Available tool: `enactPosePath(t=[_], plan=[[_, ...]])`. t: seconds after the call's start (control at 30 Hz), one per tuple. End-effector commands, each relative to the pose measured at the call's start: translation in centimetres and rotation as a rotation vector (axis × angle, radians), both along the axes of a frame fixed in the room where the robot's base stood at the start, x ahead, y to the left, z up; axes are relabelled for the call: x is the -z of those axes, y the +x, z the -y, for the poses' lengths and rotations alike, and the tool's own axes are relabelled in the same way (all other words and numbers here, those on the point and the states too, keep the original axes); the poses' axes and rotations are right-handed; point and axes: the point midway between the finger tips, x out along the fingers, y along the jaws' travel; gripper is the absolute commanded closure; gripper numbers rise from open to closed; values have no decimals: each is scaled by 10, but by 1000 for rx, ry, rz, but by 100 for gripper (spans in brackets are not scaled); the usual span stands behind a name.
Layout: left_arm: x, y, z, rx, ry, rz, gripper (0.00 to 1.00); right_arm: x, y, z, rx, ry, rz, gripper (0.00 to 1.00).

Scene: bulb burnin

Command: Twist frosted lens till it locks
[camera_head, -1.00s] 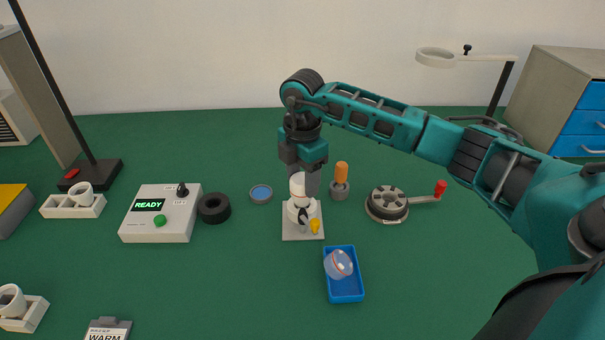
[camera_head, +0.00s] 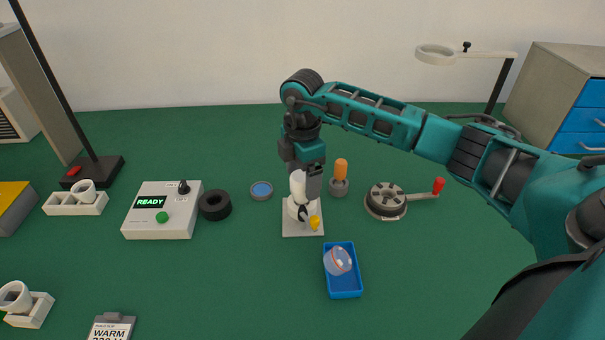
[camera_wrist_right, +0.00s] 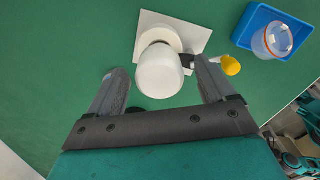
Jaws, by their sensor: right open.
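The frosted lens, a white dome, sits on the white lamp fitting on a pale square plate (camera_head: 289,231). In the wrist view the lens (camera_wrist_right: 159,72) is between the two fingers, with visible gaps on both sides, and the plate (camera_wrist_right: 195,35) is beyond it. In the head view the lens (camera_head: 297,183) is partly covered by the fingers. My right gripper (camera_head: 307,185) is open, pointing down around the lens. A small yellow part (camera_head: 314,222) is at the fitting's front right. My left gripper is out of view.
A blue tray (camera_head: 345,293) holding a clear cup (camera_head: 337,261) is in front. An orange-handled tool (camera_head: 340,172) stands close on the right, beside a round crank device (camera_head: 386,201). A black ring (camera_head: 214,206) and READY box (camera_head: 162,228) are left.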

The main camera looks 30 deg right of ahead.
Motion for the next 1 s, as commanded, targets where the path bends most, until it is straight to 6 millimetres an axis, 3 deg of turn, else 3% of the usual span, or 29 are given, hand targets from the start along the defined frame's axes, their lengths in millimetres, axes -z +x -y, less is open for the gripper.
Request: enactPosePath(t=[0.17, 0.27, 0.7, 1.0], plan=[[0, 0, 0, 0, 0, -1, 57, -6, 1, 0, 0, 1, 3, 17], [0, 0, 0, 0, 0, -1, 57, -19, 1, 0, 0, -1, 5, 17], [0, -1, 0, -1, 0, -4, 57, -109, 1, 0, 1, 0, 4, 17], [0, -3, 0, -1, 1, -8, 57, -129, 0, 0, 0, 0, 0, 17]])
